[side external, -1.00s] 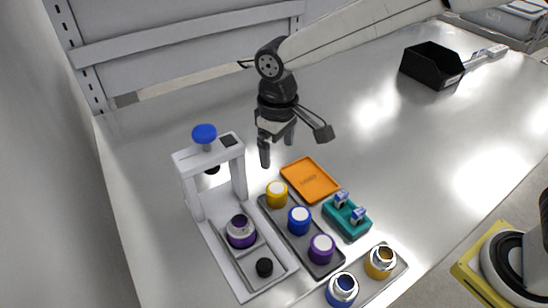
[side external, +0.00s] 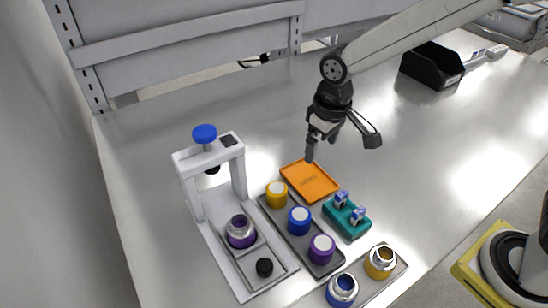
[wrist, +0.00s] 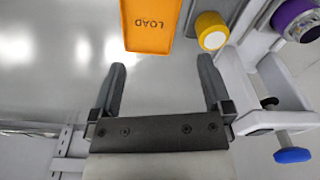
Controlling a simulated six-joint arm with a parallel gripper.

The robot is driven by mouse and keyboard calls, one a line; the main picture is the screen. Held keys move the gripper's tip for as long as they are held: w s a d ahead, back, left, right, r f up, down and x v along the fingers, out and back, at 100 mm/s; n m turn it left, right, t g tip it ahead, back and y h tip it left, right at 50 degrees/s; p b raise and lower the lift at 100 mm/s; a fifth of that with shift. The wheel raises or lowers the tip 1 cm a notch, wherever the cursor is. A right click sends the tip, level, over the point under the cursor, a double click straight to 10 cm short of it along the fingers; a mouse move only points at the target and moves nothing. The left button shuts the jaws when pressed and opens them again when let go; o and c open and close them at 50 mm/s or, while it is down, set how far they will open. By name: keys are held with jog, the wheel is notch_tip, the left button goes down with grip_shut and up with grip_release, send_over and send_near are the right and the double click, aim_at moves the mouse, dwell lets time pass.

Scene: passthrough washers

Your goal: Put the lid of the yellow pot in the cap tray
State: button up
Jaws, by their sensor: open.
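A yellow pot (side external: 380,262) with a silver neck stands on a light grey tray at the front right of the side view. A yellow cylinder with a white top (side external: 277,195) stands at the far end of a dark grey tray (side external: 330,268); it also shows in the wrist view (wrist: 211,28). I cannot tell whether this cylinder is a lid or a closed pot. An orange tray (side external: 309,181) lies beside it, reading LOAD in the wrist view (wrist: 148,30). My gripper (side external: 320,150) is open and empty, above the table behind the orange tray. Its fingers point towards the tray in the wrist view (wrist: 162,68).
Blue (side external: 299,220) and purple (side external: 321,249) cylinders share the dark tray. A blue pot (side external: 342,290) stands beside the yellow pot. A white press (side external: 208,160) with a purple pot (side external: 240,232) stands left. A teal holder (side external: 347,218) sits right.

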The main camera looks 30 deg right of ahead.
jog(key=s+d+f+m+t, duration=0.1)
jog(key=s+d+f+m, duration=0.1)
jog(key=s+d, duration=0.8)
jog(key=shift+s+d+f+m+t, duration=0.2)
jog(key=shift+d+f+m+t, duration=0.15)
jog(key=shift+d+f, duration=0.5)
